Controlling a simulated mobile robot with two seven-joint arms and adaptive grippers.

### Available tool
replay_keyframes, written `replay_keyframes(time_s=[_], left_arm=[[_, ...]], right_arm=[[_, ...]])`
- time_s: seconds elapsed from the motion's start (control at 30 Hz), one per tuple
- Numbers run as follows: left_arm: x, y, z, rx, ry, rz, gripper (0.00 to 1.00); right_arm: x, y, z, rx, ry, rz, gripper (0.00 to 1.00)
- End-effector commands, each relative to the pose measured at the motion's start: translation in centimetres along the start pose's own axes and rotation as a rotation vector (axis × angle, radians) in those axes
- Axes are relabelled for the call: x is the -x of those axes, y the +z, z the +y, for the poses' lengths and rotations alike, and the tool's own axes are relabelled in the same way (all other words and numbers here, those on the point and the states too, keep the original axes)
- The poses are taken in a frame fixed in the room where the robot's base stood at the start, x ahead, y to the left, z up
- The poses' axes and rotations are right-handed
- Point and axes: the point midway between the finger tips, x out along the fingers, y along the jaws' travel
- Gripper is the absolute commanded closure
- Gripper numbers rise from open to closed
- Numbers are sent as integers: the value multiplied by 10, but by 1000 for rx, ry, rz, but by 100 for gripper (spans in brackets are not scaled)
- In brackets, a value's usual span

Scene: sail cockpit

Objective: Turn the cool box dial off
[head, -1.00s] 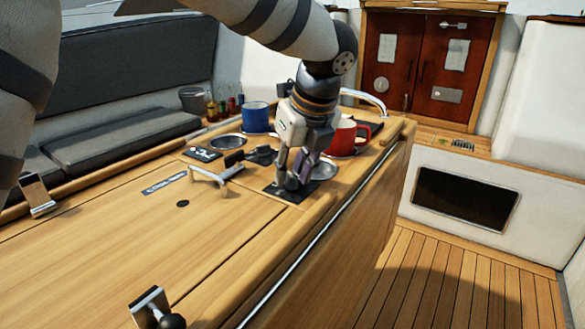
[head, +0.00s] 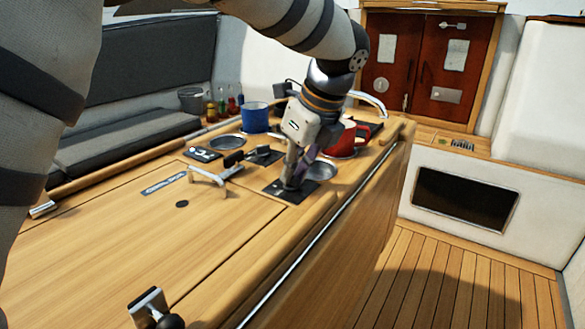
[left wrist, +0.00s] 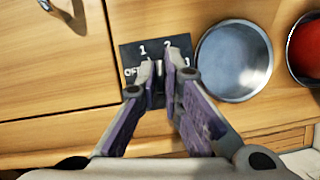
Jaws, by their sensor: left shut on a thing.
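The cool box dial's black plate (left wrist: 130,55) lies on the wooden top and shows the marks "1", "2" and part of "OFF" in the left wrist view. The plate also shows in the head view (head: 272,189). My left gripper (head: 292,184) points down onto the plate. In the left wrist view its fingertips (left wrist: 163,74) are close together over the plate's middle, shut on the dial knob, which they mostly hide. The knob's exact setting cannot be told. My right gripper is not in view.
A round metal dish (left wrist: 234,60) sits right beside the plate. A red mug (head: 343,140), a blue mug (head: 255,117), a metal latch handle (head: 211,178) and a black switch panel (head: 203,153) are nearby.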

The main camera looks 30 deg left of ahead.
Motion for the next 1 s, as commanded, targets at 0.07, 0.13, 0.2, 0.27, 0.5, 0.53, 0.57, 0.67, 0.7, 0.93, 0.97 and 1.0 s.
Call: replay_keyframes(time_s=[0.07, 0.13, 0.2, 0.27, 0.5, 0.53, 0.57, 0.67, 0.7, 0.93, 0.97, 1.0], left_arm=[[-2, -1, -1, 63, 31, -2, 100], [-3, -1, -1, 125, 58, -2, 100], [-3, -1, -1, 186, 84, -1, 100], [-4, -1, -1, 239, 106, -2, 100], [-5, -1, -2, 449, 195, -1, 100], [-5, -1, -2, 476, 207, -1, 100], [-5, -1, -2, 502, 217, -1, 100], [-6, -1, -2, 589, 255, -1, 100], [-6, -1, -3, 624, 269, 0, 100], [-7, -1, -3, 827, 354, -2, 100], [-7, -1, -3, 852, 365, -2, 100], [-7, -1, -3, 887, 379, -1, 100]], right_arm=[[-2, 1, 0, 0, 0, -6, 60], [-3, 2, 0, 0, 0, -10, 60], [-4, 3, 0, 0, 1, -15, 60], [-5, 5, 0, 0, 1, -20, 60], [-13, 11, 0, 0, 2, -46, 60], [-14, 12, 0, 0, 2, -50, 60], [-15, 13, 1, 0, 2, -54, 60], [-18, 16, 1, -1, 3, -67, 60], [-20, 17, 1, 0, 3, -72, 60], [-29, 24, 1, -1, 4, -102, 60], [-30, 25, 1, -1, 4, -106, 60], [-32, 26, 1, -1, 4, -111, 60]])
